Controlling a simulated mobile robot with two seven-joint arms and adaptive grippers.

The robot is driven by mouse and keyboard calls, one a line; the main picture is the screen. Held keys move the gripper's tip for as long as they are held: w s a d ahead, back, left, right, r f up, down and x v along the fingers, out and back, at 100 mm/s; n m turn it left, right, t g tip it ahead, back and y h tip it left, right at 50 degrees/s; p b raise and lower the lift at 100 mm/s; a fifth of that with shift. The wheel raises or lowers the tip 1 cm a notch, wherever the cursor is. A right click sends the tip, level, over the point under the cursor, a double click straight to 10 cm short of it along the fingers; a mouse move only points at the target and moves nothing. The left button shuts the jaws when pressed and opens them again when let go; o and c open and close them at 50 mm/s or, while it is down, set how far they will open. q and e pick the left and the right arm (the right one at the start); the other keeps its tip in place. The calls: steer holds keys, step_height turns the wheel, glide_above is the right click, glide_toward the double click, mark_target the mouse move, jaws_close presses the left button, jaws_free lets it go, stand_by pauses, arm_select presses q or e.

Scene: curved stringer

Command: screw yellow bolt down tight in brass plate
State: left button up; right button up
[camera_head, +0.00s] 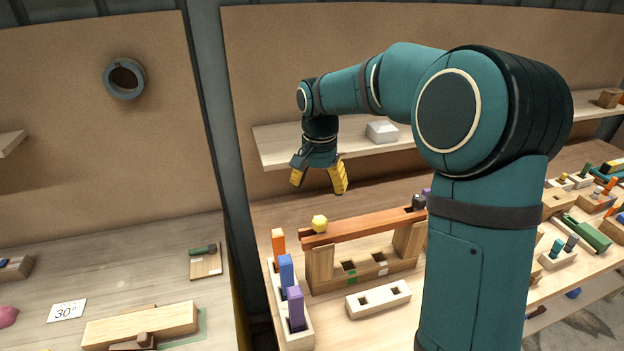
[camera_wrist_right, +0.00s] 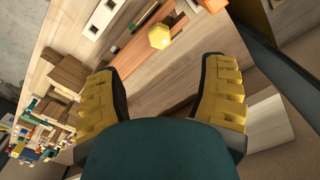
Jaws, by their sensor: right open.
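The yellow bolt (camera_head: 320,223) stands at the left end of a reddish-brown wooden bar. Its hexagonal yellow head also shows in the right wrist view (camera_wrist_right: 159,37), beyond the fingertips and between their lines. I cannot make out a brass plate; the bolt's shank is not visible either. My right gripper (camera_head: 319,183) points down above the bolt, apart from it. Its yellow ridged fingers are spread with nothing between them, as the right wrist view (camera_wrist_right: 162,80) also shows. My left gripper is in neither view.
The reddish bar (camera_head: 362,225) rests on a wooden stand (camera_head: 320,262). A dark piece (camera_head: 418,202) sits near its right end. Orange, blue and purple pegs (camera_head: 296,308) stand in a block at left. A shelf (camera_head: 285,146) with a pale box (camera_head: 382,131) lies behind my gripper.

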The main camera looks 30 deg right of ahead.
mark_target(319, 221)
step_height(319, 221, down, 14)
steer(key=shift+r+b, duration=0.25)
steer(key=shift+b, duration=0.2)
steer(key=shift+s, duration=0.1)
jaws_close()
